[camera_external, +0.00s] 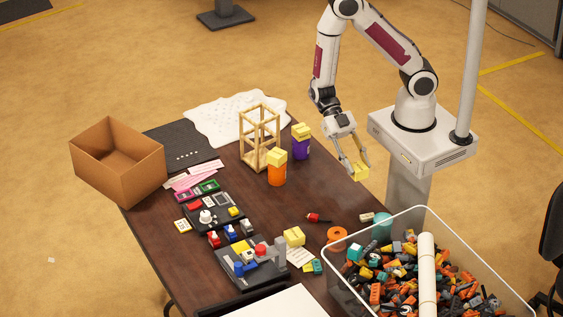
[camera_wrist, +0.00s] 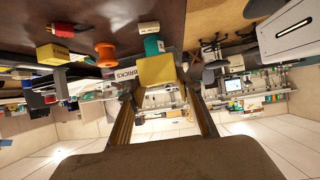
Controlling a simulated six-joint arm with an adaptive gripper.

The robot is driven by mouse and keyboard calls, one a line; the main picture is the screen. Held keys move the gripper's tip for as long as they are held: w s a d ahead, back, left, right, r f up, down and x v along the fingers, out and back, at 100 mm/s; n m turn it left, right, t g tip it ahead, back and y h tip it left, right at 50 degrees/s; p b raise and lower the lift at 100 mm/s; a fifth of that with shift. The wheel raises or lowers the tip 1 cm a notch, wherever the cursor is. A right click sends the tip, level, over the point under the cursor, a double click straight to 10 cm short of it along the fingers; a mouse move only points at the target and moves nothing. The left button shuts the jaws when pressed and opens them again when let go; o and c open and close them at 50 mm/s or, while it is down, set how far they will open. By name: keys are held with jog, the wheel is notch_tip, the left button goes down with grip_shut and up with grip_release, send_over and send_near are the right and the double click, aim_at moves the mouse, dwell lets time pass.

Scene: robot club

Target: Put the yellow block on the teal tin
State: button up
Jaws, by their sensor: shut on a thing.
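My gripper (camera_external: 357,166) is shut on a yellow block (camera_external: 360,172) and holds it in the air off the right side of the table in the external view. In the wrist view the same yellow block (camera_wrist: 157,71) sits between the fingertips of my gripper (camera_wrist: 160,92). The teal tin (camera_external: 382,224) stands near the table's right edge, below and apart from the block in the picture, beside the clear bin. It also shows in the wrist view (camera_wrist: 152,45), just beyond the block and partly hidden by it.
An orange tin (camera_external: 277,176) and a purple tin (camera_external: 301,150) each carry a yellow block. Another yellow block (camera_external: 294,236) lies on the table (camera_external: 330,195). An orange spool (camera_external: 337,233) and a clear bin (camera_external: 333,282) of loose bricks are near the teal tin. A wooden frame (camera_external: 259,135) stands farther back.

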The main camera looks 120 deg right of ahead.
jog(key=w+a+r, duration=0.1)
jog(key=a+r, duration=0.2)
jog(key=a, duration=0.6)
jog(key=w+a+r, duration=0.1)
jog(key=a+r, duration=0.3)
jog(key=a, duration=0.5)
jog(key=shift+w+r+n+g, duration=0.2)
jog(key=shift+w+n+g, duration=0.2)
send_over(383, 218)
jog(key=shift+s+f, duration=0.1)
jog(key=shift+f, duration=2.8)
jog(key=shift+f, duration=2.1)
jog(key=shift+f, duration=0.15)
